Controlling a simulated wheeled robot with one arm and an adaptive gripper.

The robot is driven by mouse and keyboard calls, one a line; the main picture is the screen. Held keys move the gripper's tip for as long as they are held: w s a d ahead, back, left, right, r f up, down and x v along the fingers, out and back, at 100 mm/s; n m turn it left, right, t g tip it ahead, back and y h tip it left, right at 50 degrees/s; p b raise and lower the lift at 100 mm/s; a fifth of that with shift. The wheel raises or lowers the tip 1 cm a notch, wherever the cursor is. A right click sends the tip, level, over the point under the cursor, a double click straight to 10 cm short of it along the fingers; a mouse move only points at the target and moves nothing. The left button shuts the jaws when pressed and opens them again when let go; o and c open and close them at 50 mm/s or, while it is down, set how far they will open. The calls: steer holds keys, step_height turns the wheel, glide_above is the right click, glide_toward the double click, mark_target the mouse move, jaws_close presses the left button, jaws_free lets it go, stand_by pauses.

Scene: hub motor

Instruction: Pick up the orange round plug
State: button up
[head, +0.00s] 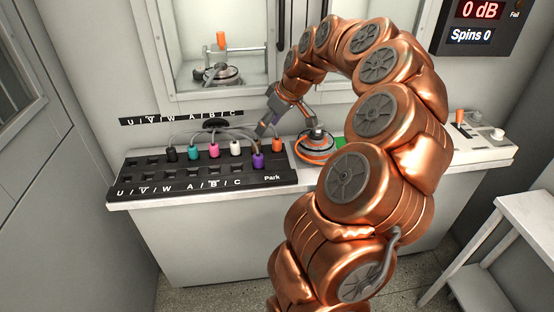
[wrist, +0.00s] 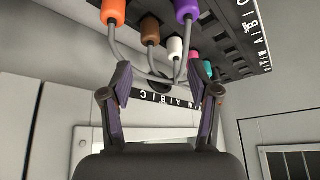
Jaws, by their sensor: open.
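The orange round plug (head: 277,145) stands at the right end of the row of plugs on the black panel in the head view. In the wrist view the orange plug (wrist: 113,12) is at the top left, cut by the frame edge, with a grey cable running from it. My gripper (head: 290,130) is open above the right part of the panel. In the wrist view my gripper (wrist: 168,85) has its fingers wide apart, with cables seen between and beyond them. The orange plug lies outside the fingers, above the left one in that picture, and is not held.
A purple plug (head: 258,160) stands close beside the orange one. White (head: 235,148), pink (head: 213,151) and teal (head: 193,153) plugs follow leftward, with loose cables behind. A round motor with an orange rim (head: 318,150) sits right of the panel (head: 150,187).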

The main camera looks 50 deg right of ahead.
glide_toward(278, 139)
steer(key=f, duration=0.1)
steer(key=w+f, duration=0.1)
steer(key=f, duration=0.1)
steer(key=shift+w+a+m+t+h+b, duration=0.15)
steer(key=shift+w+m+t+h+b, duration=0.15)
steer(key=shift+b, duration=0.1)
steer(key=shift+x, duration=1.15)
steer(key=x, duration=0.5)
steer(key=shift+s+a+f, duration=0.15)
steer(key=shift+s+a, duration=0.05)
steer(key=shift+a, duration=0.1)
jaws_close()
